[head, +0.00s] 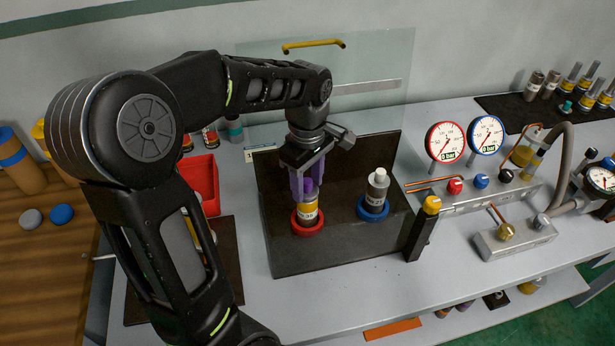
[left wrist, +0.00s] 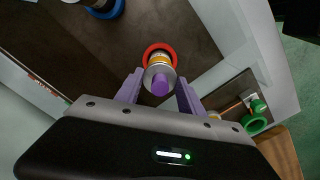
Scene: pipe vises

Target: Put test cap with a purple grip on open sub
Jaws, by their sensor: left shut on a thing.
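A yellow-banded sub (head: 307,212) stands upright in the red ring vise (head: 308,228) on the dark stand. The test cap with a purple grip (head: 308,185) is at the top of this sub, its grey disc and purple grip (left wrist: 160,84) lining up with it in the left wrist view. I cannot tell whether the cap is fully seated. My left gripper (head: 304,188) reaches down from above, its purple fingers shut on the cap. A dark sub with a grey top (head: 377,190) stands in the blue ring vise (head: 373,209) to the right. My right gripper is not in view.
A clear panel (head: 385,65) stands behind the stand. Pressure gauges (head: 446,142) and a valve block (head: 512,232) are to the right. A red bin (head: 202,182) is to the left. The bench front (head: 340,300) is clear.

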